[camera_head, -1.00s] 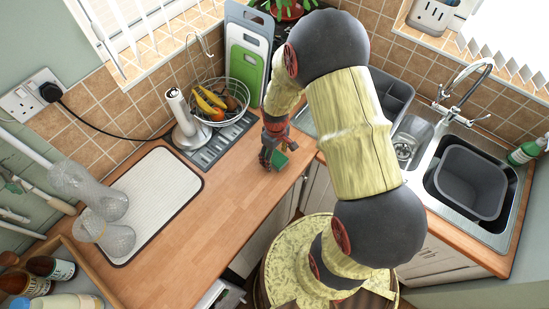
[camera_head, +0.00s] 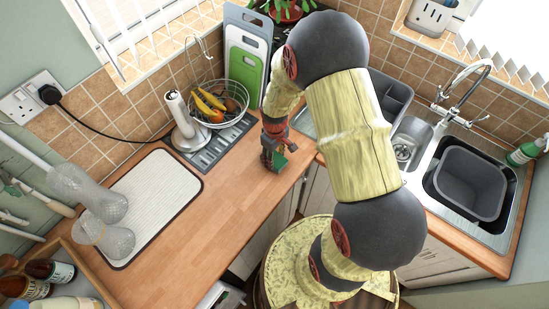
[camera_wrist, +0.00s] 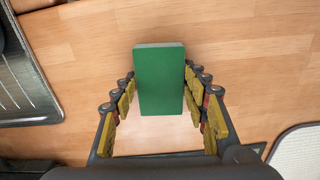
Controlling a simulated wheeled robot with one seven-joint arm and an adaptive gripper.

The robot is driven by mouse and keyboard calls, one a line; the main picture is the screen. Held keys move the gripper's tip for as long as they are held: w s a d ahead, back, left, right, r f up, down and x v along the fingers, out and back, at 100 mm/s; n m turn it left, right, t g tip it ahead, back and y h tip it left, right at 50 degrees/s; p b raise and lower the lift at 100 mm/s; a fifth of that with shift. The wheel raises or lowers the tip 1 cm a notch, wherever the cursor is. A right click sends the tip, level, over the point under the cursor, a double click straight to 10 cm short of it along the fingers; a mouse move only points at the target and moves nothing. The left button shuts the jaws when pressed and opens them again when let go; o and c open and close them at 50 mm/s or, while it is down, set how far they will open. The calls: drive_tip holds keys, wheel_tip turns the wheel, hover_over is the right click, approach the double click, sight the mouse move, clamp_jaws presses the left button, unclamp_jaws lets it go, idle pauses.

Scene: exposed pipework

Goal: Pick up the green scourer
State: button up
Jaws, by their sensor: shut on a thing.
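The green scourer (camera_wrist: 161,80) is a flat green block with a pale end, standing between my fingers in the wrist view. My gripper (camera_wrist: 160,90) is shut on it, with a yellow-padded finger on each side. In the head view my gripper (camera_head: 273,158) is over the wooden worktop (camera_head: 225,195), close to its front edge. The scourer (camera_head: 279,161) shows there as a small green patch beside the fingers, partly hidden by them. I cannot tell exactly how high it is above the worktop.
A grey mat (camera_head: 212,150) with a kitchen-roll holder (camera_head: 184,121) and a fruit basket (camera_head: 232,112) lies behind my gripper. A white drying mat (camera_head: 150,200) and glass jars (camera_head: 88,192) are at the left. The sink (camera_head: 470,180) is at the right. The worktop between is clear.

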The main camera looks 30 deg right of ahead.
drive_tip(key=shift+r, duration=0.7)
drive_tip(key=s+d+r, duration=0.2)
drive_tip(key=s+r, duration=0.9)
drive_tip(key=s, duration=0.2)
drive_tip(key=shift+s+d+r+p, duration=0.2)
drive_tip(key=shift+s+d+p, duration=0.15)
drive_tip(key=shift+s+p, duration=0.1)
drive_tip(key=shift+w, duration=0.1)
drive_tip(key=o, duration=0.3)
drive_tip(key=c, duration=0.5)
